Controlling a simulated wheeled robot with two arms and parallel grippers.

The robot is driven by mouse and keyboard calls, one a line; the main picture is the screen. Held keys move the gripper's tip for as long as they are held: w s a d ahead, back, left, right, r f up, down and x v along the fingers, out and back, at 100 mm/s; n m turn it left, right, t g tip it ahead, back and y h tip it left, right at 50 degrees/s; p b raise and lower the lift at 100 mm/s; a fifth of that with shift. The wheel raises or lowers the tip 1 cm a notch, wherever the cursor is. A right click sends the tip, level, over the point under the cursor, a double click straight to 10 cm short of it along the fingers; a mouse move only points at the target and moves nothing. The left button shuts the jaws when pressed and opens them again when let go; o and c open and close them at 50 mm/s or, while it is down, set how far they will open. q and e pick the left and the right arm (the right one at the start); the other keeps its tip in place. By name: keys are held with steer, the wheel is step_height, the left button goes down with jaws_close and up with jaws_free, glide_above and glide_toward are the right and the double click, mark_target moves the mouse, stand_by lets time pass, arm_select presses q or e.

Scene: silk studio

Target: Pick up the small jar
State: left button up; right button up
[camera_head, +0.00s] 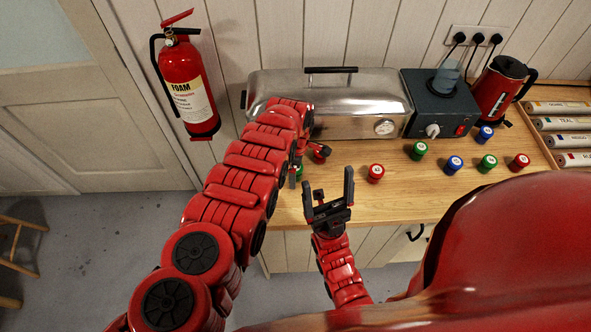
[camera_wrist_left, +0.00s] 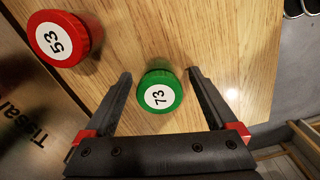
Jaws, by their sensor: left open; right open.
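Several small jars with coloured lids stand on the wooden counter. A green-lidded jar marked 73 (camera_wrist_left: 160,92) lies between the spread fingers of my left gripper (camera_wrist_left: 160,74) in the left wrist view, with gaps on both sides. In the head view my left arm mostly hides that gripper; a bit of green (camera_head: 299,172) shows beside it. A red-lidded jar marked 53 (camera_wrist_left: 66,38) stands apart at upper left in the wrist view. My right gripper (camera_head: 329,190) is open and empty at the counter's front edge. Which jar is the small one is not clear.
Red (camera_head: 376,173), green (camera_head: 418,151) and blue (camera_head: 453,164) jars stand to the right. A metal steamer (camera_head: 350,103), a dark appliance (camera_head: 440,105) and a red kettle (camera_head: 497,90) line the back. A fire extinguisher (camera_head: 187,85) hangs at left.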

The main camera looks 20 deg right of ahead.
arm_select(q)
jaws_close()
stand_by(0.5)
steer(key=shift+r, duration=0.1)
